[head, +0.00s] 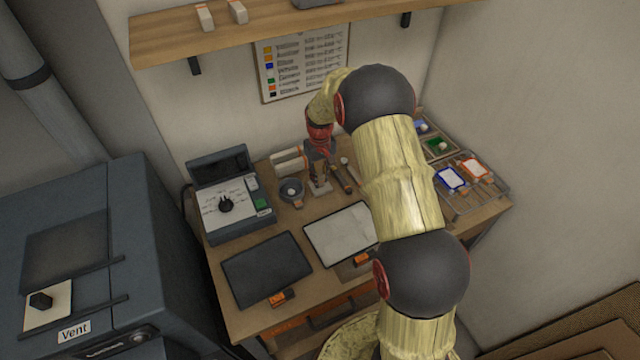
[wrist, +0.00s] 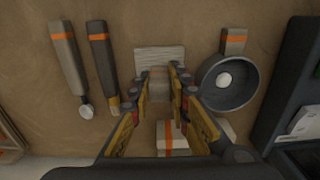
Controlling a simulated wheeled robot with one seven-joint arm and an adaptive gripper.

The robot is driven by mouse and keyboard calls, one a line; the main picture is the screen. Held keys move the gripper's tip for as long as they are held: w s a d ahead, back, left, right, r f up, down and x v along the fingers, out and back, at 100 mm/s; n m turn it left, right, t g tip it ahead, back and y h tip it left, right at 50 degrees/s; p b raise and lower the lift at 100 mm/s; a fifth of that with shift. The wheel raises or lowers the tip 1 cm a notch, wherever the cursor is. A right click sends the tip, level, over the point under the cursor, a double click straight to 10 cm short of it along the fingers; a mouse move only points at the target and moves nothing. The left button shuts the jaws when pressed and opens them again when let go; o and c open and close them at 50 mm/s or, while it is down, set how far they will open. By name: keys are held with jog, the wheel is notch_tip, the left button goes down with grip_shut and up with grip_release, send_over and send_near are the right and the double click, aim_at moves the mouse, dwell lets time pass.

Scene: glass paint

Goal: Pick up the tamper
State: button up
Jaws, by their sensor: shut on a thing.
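The tamper has a pale, flat, rectangular base (wrist: 160,58), seen in the wrist view just beyond my fingertips. Its base also shows in the head view (head: 320,188) under my gripper. My gripper (wrist: 160,84) is shut on the tamper's upright part between its two fingers. In the head view my gripper (head: 319,172) points down at the back of the worktable. The fingers hide most of the held part, and I cannot tell whether the base touches the table.
A dark round bowl (wrist: 212,98) with a white ball stands beside the tamper. Two long-handled tools (wrist: 66,60) (wrist: 102,65) lie on its other side. White blocks with orange bands (head: 288,160) are behind. A control box (head: 228,208) and dark pad (head: 265,270) occupy the table.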

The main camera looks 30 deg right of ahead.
aim_at(320, 173)
grip_shut()
jog(key=shift+r, duration=0.55)
notch_tip(320, 173, up, 2)
jog(key=shift+w+r, duration=0.1)
jog(key=shift+r, duration=0.1)
jog(key=s+a+r, duration=0.2)
jog(key=s+r, duration=0.2)
jog(key=s, duration=0.2)
jog(key=s+a+r+p, duration=0.1)
jog(key=s+a+r, duration=0.1)
jog(key=s+r, duration=0.3)
jog(key=shift+s+a+r, duration=0.25)
jog(key=shift+s+a, duration=0.1)
jog(key=shift+s, duration=0.8)
